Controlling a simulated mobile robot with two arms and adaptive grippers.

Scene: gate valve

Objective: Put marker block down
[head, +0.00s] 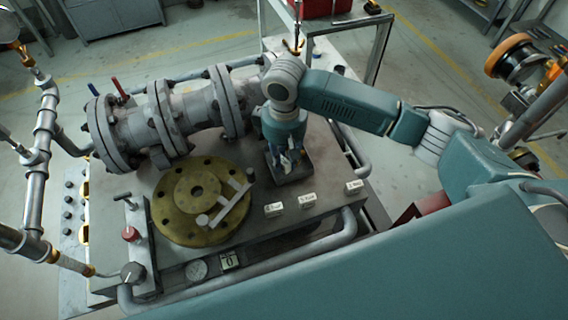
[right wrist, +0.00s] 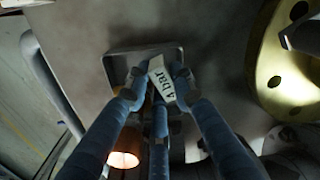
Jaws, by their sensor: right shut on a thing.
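My right gripper (head: 284,163) points down over a small dark tray (head: 303,169) on the bench. In the right wrist view my right gripper (right wrist: 157,88) is shut on a white marker block (right wrist: 162,78) with dark lettering that seems to end in "bar". The block lies tilted between the fingers, over the tray, whose rim (right wrist: 112,72) shows around it. I cannot tell whether the block touches the tray floor. Three more white marker blocks, left (head: 274,209), middle (head: 307,200) and right (head: 354,187), lie in a row near the bench's front edge. My left gripper is out of view.
A large flanged grey valve body (head: 190,108) lies behind and left of the tray. A round brass flange (head: 172,215) with a bar across it is on the left of the bench. Pipes run along the front edge. Bare bench top (head: 327,172) lies right of the tray.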

